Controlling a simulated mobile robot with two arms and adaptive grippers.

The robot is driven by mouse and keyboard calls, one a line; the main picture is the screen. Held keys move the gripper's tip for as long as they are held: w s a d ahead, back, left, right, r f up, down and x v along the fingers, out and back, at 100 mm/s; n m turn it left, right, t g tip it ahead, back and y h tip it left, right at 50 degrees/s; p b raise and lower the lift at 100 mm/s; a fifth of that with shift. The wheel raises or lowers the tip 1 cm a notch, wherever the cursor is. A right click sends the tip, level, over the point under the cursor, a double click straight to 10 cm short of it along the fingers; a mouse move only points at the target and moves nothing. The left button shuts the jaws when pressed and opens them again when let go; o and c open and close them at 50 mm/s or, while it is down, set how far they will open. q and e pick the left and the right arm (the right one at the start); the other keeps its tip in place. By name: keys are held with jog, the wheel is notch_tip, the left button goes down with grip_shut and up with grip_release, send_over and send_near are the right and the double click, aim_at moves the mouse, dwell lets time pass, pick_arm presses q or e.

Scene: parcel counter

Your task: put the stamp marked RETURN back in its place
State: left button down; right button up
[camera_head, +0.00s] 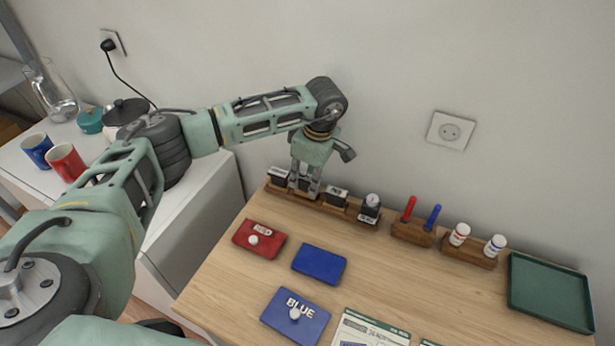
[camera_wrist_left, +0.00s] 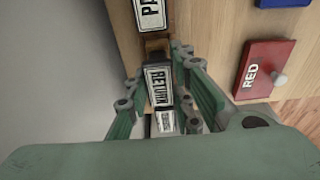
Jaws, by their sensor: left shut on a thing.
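My left gripper (camera_head: 306,187) points down over the wooden stamp rack (camera_head: 323,206) at the back edge of the table. It is shut on the black stamp marked RETURN, whose white label (camera_wrist_left: 157,86) shows between the fingers in the left wrist view. The stamp is at the second position from the left, in line with the others; I cannot tell if it rests on the rack. One stamp (camera_head: 278,175) stands left of it. A stamp with a label starting "PA" (camera_wrist_left: 151,13) stands on its other side, also in the head view (camera_head: 336,195). My right gripper is not in view.
Another stamp (camera_head: 371,207) stands at the rack's right end. Pens (camera_head: 408,208), bottles (camera_head: 459,233) and a green tray (camera_head: 550,292) are to the right.

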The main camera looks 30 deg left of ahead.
pick_arm(q)
jog(key=shift+f+b, duration=0.4)
jog(key=shift+f, duration=0.3)
jog(key=c, duration=1.7)
grip_release()
jog(key=shift+r, duration=0.15)
jog(key=shift+d+r+p, duration=0.2)
jog(key=shift+r+p, duration=0.6)
jog(key=shift+r, duration=0.45)
jog(key=shift+d+r+p, duration=0.2)
jog(key=shift+r+p, duration=0.6)
jog(key=shift+r, duration=0.45)
